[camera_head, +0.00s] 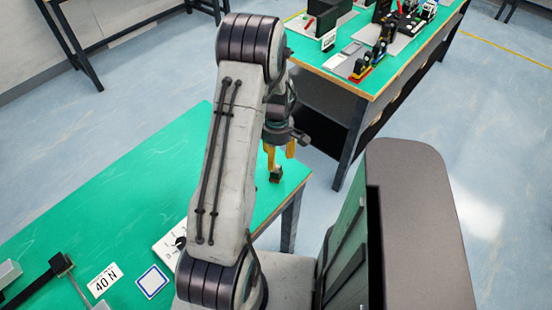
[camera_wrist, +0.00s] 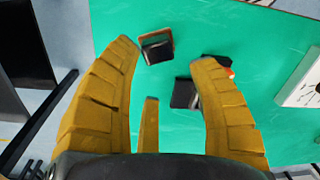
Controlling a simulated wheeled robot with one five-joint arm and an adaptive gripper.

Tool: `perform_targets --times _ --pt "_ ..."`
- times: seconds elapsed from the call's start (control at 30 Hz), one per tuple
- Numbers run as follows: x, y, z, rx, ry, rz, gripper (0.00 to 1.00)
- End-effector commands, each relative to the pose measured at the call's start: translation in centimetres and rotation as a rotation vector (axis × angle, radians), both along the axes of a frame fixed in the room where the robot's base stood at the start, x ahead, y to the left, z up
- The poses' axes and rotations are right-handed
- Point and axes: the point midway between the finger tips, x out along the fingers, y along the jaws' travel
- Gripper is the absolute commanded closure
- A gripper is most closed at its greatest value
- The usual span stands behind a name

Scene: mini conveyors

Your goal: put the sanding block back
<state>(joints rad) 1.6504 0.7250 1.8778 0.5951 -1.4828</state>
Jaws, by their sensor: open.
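My gripper (camera_head: 280,152) has yellow fingers, spread open and empty, and is over the near green table's right end. In the wrist view my gripper (camera_wrist: 165,58) frames small dark objects on the green top. A dark block with a brown edge (camera_wrist: 157,47) lies near the left fingertip. A dark block with a grey side (camera_wrist: 184,93) lies between the fingers, partly behind the right finger. I cannot tell which is the sanding block. In the head view a small dark object (camera_head: 276,175) shows just under the fingers.
The near green table (camera_head: 110,190) has wide clear room on its left. A blue-outlined white square (camera_head: 152,281) and a "40 N" card (camera_head: 103,281) lie at its front. A dark object with an orange part (camera_wrist: 217,62) is by the right finger. Another green table (camera_head: 410,65) holds several items.

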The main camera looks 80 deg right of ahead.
Motion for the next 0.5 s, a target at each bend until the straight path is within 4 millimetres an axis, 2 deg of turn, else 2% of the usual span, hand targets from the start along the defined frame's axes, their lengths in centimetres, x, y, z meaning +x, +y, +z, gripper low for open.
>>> perform_targets --times 0.03,0.2,0.5 --pt "0.0 -0.1 1.4 -0.001 0.000 0.000 0.46" --pt "-0.1 -0.3 3.8 -0.002 0.000 0.000 0.46" --pt "-0.1 -0.3 6.1 0.000 0.000 0.000 0.46"
